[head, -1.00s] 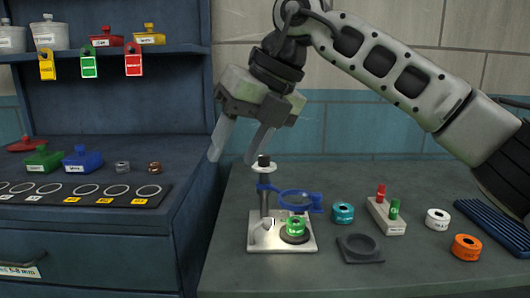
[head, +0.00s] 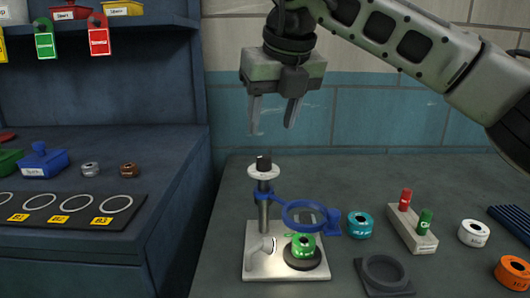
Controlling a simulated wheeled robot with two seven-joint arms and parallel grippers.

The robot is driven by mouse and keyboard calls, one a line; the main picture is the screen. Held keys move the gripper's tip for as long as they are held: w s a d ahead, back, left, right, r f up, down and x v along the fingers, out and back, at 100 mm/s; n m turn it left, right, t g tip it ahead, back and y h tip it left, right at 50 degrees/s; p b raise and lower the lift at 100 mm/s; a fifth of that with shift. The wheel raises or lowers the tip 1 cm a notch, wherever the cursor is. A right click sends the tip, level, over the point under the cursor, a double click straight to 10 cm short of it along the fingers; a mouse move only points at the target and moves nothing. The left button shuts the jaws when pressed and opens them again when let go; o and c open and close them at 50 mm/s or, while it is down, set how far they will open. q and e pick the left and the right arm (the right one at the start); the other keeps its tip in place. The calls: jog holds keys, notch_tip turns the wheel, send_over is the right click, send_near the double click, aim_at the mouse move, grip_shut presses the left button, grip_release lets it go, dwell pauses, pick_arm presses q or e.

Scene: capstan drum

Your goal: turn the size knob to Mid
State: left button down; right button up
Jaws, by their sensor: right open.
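A small white stand (head: 257,272) is on the grey bench, with a dark post at its back left. A black knob (head: 264,163) sits above a white disc (head: 263,172) at the top of the post; any marks on the disc are too small to read. My right gripper (head: 271,128) is open and empty, fingers pointing down, a little above the knob and apart from it. A blue ring arm (head: 305,229) reaches right from the post, over a green drum (head: 302,246) on a dark round pad. My left gripper is not in view.
To the right lie a teal ring (head: 360,224), a dark square holder (head: 385,274), a block with red and green pegs (head: 412,232), a white ring (head: 473,233) and an orange ring (head: 513,271). A dark blue cabinet (head: 95,165) stands left. Bench behind the post is clear.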

aim_at(264, 156)
jog(key=x, duration=0.8)
jog(key=shift+w+f, duration=0.1)
jog(key=shift+w, duration=0.05)
jog(key=c, duration=1)
